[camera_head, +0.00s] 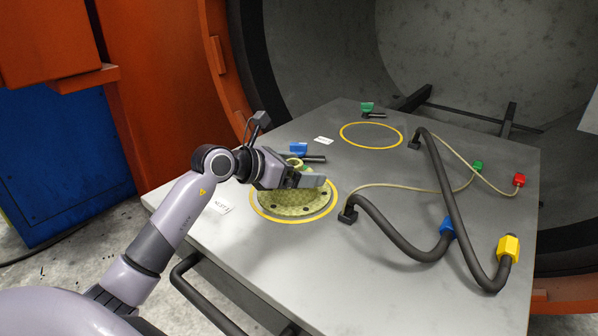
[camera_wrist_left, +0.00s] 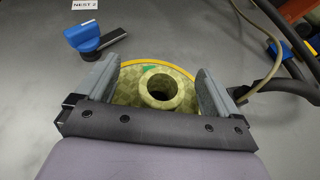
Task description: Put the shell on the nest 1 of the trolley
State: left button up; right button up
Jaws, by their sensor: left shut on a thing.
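The shell (camera_head: 287,206) is a yellow-green woven piece with a round flange and a hollow neck. In the wrist view, its neck (camera_wrist_left: 160,88) faces the camera, between the two fingers. My left gripper (camera_head: 308,180) is shut on the shell from above and hides part of it; the fingers also show in the wrist view (camera_wrist_left: 163,82). The shell is inside the near yellow ring of nest 1 (camera_head: 257,211) on the grey trolley (camera_head: 400,270). I cannot tell whether its flange touches the trolley top. My right gripper is not in view.
A blue-handled clamp (camera_head: 299,149) stands just behind nest 1. The empty far ring (camera_head: 371,147) has a green clamp (camera_head: 367,107) behind it. Black hoses (camera_head: 390,230) with coloured connectors lie to the right. The trolley's front is clear.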

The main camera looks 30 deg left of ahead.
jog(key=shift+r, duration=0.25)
pick_arm(q)
jog(key=o, duration=0.8)
jog(key=shift+o, duration=0.2)
jog(key=shift+r, duration=0.1)
jog(key=p+v, duration=0.1)
jog(key=v, duration=1.1)
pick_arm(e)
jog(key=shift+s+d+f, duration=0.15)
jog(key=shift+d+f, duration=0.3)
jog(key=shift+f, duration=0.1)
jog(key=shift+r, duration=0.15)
